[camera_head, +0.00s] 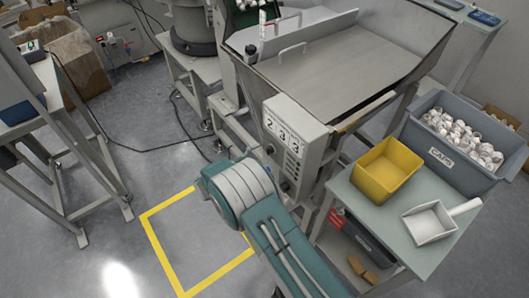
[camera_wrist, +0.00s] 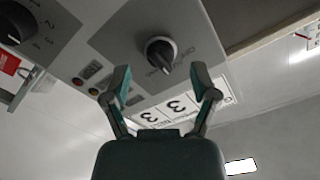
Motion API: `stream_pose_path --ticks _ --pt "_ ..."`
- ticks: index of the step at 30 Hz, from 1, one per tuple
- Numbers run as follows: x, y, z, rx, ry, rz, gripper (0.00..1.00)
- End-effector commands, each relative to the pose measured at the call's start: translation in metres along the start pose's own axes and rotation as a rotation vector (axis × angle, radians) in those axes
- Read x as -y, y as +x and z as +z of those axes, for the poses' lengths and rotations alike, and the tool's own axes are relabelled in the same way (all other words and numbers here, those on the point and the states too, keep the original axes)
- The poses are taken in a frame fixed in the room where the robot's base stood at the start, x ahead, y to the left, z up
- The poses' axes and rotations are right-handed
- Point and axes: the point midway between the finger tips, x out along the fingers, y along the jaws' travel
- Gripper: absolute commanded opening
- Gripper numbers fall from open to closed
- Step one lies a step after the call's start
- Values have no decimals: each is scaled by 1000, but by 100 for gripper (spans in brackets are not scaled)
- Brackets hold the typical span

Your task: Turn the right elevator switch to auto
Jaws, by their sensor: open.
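A grey control box (camera_head: 296,147) with number labels stands on the front of the large metal hopper. In the wrist view, a black rotary switch (camera_wrist: 160,52) sits on a grey panel plate, its pointer ridge slanted; its small lettering is too blurred to read. My gripper (camera_wrist: 161,78) is open, with one teal-padded finger on each side below the switch. The fingers appear apart from the knob, and nothing is held. In the head view, my arm hides the gripper. I cannot tell whether this knob is the right elevator switch.
A larger numbered dial (camera_wrist: 15,22) and small coloured buttons (camera_wrist: 88,72) share the panel. A yellow floor square (camera_head: 166,255) lies on clear floor.

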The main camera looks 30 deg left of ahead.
Motion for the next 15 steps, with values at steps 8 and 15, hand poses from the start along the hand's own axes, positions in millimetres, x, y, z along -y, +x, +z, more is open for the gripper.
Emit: stream_pose_path --ticks 8,15 --pt "1 -62 2 2 0 -5 76" --pt "1 -94 3 2 -1 -3 76"
